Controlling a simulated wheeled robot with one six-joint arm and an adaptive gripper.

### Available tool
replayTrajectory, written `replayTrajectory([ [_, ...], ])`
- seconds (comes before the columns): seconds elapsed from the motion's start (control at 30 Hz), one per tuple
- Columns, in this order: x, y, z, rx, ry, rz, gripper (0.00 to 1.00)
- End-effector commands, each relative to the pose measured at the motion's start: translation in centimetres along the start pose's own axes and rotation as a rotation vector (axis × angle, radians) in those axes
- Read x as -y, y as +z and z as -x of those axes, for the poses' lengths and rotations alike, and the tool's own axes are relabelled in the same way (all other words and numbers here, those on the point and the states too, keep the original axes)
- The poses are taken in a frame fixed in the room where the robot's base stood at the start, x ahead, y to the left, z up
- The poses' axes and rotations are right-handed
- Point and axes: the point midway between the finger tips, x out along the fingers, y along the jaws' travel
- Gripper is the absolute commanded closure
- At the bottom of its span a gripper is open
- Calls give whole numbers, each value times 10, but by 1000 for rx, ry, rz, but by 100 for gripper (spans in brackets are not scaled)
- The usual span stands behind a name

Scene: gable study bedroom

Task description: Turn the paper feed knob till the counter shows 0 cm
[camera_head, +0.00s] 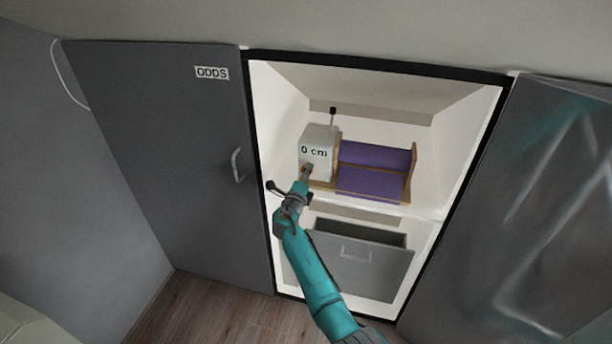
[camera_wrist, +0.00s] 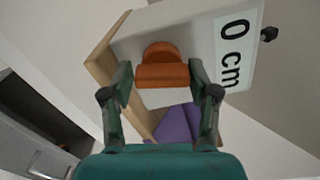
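The paper feed unit is a pale grey box (camera_head: 318,137) with a label reading "0 cm" (camera_head: 314,151); the label also shows sideways in the wrist view (camera_wrist: 235,52). A roll of purple paper (camera_head: 374,156) sits in a wooden frame to the right of the box. The orange knob (camera_wrist: 162,70) is on the box face, its bar lying straight across between my fingers. My gripper (camera_wrist: 162,78) has one finger against each end of the bar, with no clear gap. In the head view my gripper (camera_head: 305,176) covers most of the knob.
The unit stands on a white cupboard shelf (camera_head: 425,211). Below is a partly open grey drawer (camera_head: 362,262). An open door marked "ODDS" (camera_head: 180,150) is at left, another grey door (camera_head: 530,220) at right. A dark lever (camera_head: 332,113) rises behind the box.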

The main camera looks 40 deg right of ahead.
Motion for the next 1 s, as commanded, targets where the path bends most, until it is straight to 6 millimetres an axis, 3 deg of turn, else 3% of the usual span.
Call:
replayTrajectory([
  [0.47,0,0,0,1,0,-33,23],
  [1.0,-1,1,0,1,-1,-500,23],
])
